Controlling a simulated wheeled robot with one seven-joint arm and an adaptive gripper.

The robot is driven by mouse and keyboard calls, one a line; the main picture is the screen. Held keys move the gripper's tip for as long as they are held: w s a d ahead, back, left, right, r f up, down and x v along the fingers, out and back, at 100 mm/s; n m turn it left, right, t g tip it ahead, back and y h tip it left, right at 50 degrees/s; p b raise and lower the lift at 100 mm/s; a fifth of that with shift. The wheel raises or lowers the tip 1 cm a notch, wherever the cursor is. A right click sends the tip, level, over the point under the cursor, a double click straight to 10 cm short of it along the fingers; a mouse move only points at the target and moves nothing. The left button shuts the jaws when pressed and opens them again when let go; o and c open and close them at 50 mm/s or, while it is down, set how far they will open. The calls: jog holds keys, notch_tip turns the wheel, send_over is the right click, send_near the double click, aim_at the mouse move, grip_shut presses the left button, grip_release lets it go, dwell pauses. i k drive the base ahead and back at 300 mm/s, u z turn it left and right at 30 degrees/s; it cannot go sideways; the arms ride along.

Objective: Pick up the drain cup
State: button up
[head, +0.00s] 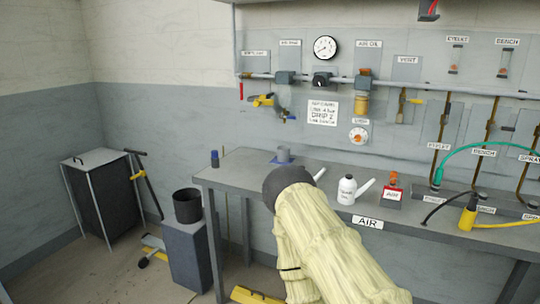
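A small grey cup (283,154), which looks like the drain cup, stands upright on a blue pad (280,161) near the back of the bench's left end. My arm, in a pale cream sleeve, reaches up from the bottom of the head view. Its dark rounded end, at my gripper (287,182), lies just in front of and below the cup in the picture. The fingers are hidden, so I cannot tell whether they are open or touch anything.
The grey bench (237,170) also holds a dark blue-capped bottle (215,159), a white spouted bottle (347,190) and a red-labelled block (392,191). A black bucket (187,206) stands on a grey box left of the bench. Pipes and gauges line the wall.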

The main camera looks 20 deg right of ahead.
aim_at(282, 151)
jog(key=u, duration=0.5)
jog(key=i, duration=1.4)
jog(key=z, duration=0.65)
jog(key=i, duration=0.7)
jog(key=z, duration=0.75)
